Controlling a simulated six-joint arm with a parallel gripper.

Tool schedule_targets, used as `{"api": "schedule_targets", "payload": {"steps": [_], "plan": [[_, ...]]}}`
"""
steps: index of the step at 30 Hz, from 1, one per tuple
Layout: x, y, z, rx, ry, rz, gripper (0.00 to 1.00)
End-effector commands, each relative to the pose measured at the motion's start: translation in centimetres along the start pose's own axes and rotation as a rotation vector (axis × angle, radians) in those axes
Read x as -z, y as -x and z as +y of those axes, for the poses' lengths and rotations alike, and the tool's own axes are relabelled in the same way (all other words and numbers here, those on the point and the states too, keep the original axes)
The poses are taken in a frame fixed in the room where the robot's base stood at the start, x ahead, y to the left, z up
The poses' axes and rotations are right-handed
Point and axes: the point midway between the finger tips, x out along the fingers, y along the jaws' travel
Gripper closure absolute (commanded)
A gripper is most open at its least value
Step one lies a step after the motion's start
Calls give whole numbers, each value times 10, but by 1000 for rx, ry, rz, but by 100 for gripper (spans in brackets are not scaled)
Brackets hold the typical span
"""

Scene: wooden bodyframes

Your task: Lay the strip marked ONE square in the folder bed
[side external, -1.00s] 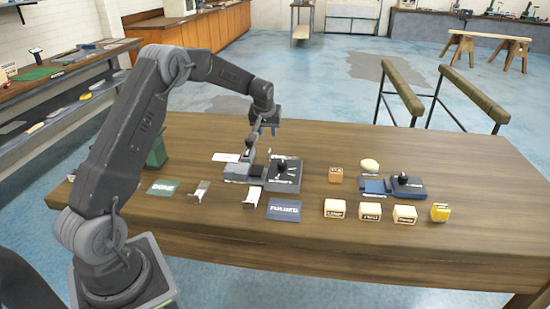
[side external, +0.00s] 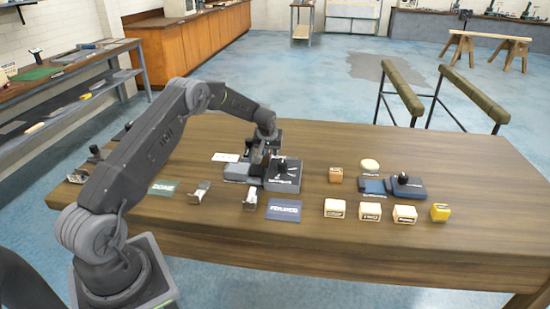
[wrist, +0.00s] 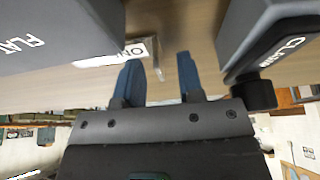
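My gripper (wrist: 158,70) is open, with its two blue fingers well apart. In the side view it (side external: 260,153) is low over the dark grey folder (side external: 240,173), and its fingertips are hard to make out there. A white label with "ON" readable (wrist: 125,52) lies beside the left finger in the wrist view, its end partly covered. A thin shiny upright edge (wrist: 157,58) shows between the fingers; I cannot tell if it is part of the strip.
A DONE mat (side external: 163,187), a FOLDED mat (side external: 284,210) and two small metal pieces (side external: 199,192) (side external: 250,200) lie in front. A white card (side external: 225,157) lies behind the folder. Several labelled blocks (side external: 370,211) and a blue device (side external: 405,187) stand right. The table's right end is clear.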

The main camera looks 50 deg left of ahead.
Motion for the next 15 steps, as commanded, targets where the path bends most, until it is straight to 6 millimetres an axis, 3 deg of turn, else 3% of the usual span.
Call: {"api": "schedule_targets", "payload": {"steps": [4,15], "plan": [[0,0,0,0,0,0,65],[0,0,0,0,0,0,100]]}}
